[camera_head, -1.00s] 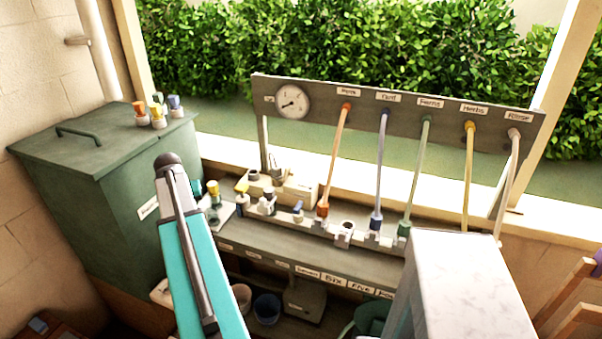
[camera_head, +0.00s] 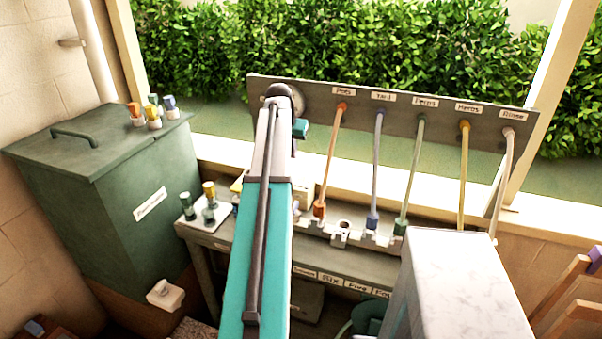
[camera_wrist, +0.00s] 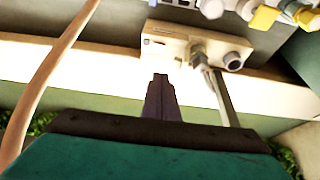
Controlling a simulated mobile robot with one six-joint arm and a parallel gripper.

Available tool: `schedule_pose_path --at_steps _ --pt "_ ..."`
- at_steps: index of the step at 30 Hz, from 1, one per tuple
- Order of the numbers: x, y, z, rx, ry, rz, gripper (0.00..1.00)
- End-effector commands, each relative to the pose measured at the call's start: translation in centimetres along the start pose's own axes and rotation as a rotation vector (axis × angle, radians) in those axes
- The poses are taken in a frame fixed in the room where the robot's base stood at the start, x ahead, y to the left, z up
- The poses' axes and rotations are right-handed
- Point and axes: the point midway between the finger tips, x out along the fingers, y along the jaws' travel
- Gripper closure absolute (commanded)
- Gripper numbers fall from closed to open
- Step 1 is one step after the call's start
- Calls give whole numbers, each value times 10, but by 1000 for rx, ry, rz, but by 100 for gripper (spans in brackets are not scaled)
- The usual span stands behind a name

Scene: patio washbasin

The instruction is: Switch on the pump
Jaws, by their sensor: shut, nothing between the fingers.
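A cream box (camera_wrist: 178,46), apparently the pump unit, sits on the bench in the wrist view. It has small dark marks at its left end, a grey fitting in the middle and a round dark-mouthed port at its right end. I cannot tell which part is the switch or how it is set. My gripper (camera_wrist: 161,78) is shut and empty, its tips pointing at the box and seemingly just short of it. In the head view my arm hides most of the box and the gripper's fingertips.
A hose panel (camera_head: 440,112) stands behind the bench, with several coloured hoses running down to holders. A green bin (camera_head: 120,190) with bottles on its lid stands at left. A pale block (camera_head: 460,285) stands front right.

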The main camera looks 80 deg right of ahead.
Motion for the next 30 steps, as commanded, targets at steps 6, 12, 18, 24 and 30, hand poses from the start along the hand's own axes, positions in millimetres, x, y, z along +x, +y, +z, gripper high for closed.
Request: schedule_pose_path --at_steps 6,12,18,24,30 --pt "-2 8 -5 14 3 4 100" --pt "-2 8 -5 12 3 4 100" --pt "2 8 -5 12 2 4 100" --pt "14 8 -5 12 2 4 100" --pt "34 8 -5 12 1 5 100"
